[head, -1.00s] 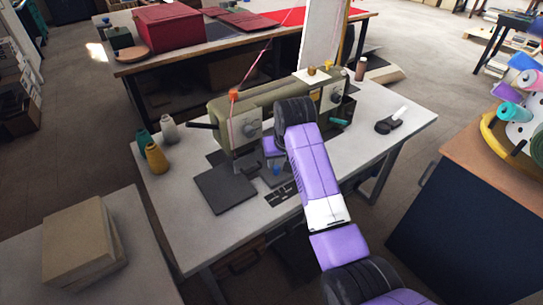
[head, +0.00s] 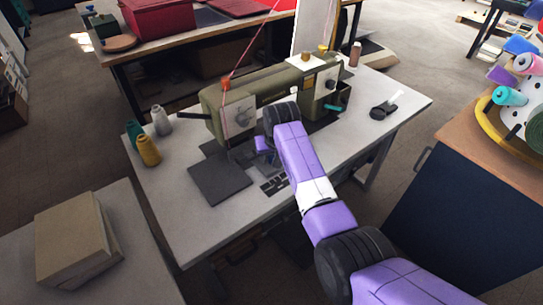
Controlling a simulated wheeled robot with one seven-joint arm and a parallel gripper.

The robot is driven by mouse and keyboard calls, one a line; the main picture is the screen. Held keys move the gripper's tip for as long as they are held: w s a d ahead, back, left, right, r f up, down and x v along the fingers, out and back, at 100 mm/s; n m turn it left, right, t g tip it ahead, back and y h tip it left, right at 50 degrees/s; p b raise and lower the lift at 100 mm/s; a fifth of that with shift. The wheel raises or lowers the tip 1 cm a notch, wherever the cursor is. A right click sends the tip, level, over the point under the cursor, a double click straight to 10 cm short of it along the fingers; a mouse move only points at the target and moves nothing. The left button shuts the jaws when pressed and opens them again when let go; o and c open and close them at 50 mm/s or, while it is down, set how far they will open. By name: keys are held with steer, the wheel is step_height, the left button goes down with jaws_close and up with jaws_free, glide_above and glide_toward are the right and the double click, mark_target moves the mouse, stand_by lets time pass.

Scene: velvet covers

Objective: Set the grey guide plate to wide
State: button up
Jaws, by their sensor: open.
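An olive-green sewing machine (head: 222,97) stands on a pale table (head: 365,125). A flat dark grey square plate (head: 219,180) lies at its front left; it may be the grey guide plate, but I cannot tell its setting. A dark strip with pale markings (head: 273,186) lies just right of it. My gripper (head: 268,160) is open, low in front of the machine and right of the square plate. Its fingers are small and partly hidden by my wrist; I cannot tell whether they touch anything. My arm hides part of the machine's bed.
Teal, grey and yellow thread cones (head: 149,150) stand at the table's left. A black-handled tool (head: 383,110) lies at the right. A stacked block (head: 75,240) sits on the near left table. A dark blue cabinet (head: 450,205) stands at the right.

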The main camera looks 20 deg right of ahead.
steer(key=shift+c, duration=0.3)
jaws_close()
stand_by(1.1)
